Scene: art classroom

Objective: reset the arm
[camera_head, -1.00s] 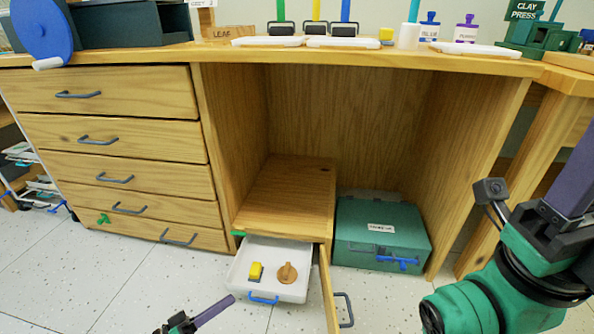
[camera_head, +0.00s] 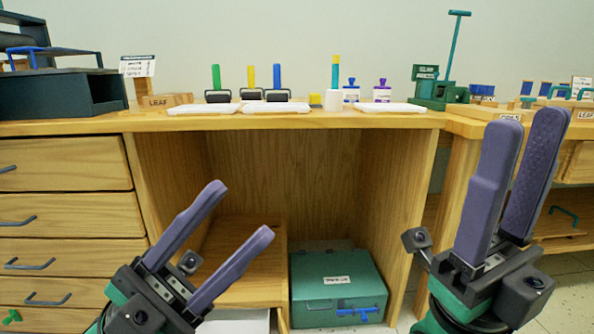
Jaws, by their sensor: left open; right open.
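My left gripper (camera_head: 240,228) is at the lower left, in front of the open cabinet space. Its two purple fingers are spread apart with nothing between them. My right gripper (camera_head: 533,120) is at the right, pointing up in front of the right part of the desk. Its purple fingers are apart and empty. Neither gripper touches anything that I can see.
Drawers (camera_head: 60,215) stand at left. A green box (camera_head: 338,290) sits in the cabinet space. A white drawer (camera_head: 236,322) shows at the bottom edge, its contents hidden. A green clay press (camera_head: 437,90) stands at right.

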